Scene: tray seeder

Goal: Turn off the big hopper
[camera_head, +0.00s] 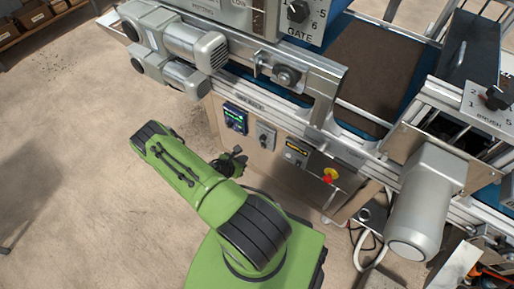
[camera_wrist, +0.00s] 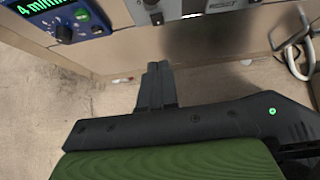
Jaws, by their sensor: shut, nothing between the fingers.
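My gripper (camera_head: 229,160) is in front of the machine's lower front panel in the head view, below and left of the controls. In the wrist view my gripper (camera_wrist: 158,85) has its two dark fingers together, with nothing between them. A grey switch box (camera_head: 265,135) with a dark knob sits on the panel, right of a blue control unit (camera_head: 235,119) with a green display. The blue unit (camera_wrist: 68,18) is at the upper left of the wrist view. The switch box (camera_wrist: 150,10) is cut off at the top there. I cannot tell which control belongs to the big hopper.
A dark-faced control box (camera_head: 295,153) and a red-on-yellow emergency button (camera_head: 329,175) sit further right. A gate dial (camera_head: 298,10) is above. Grey motors (camera_head: 185,48) overhang at upper left, and a large motor (camera_head: 425,200) stands right.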

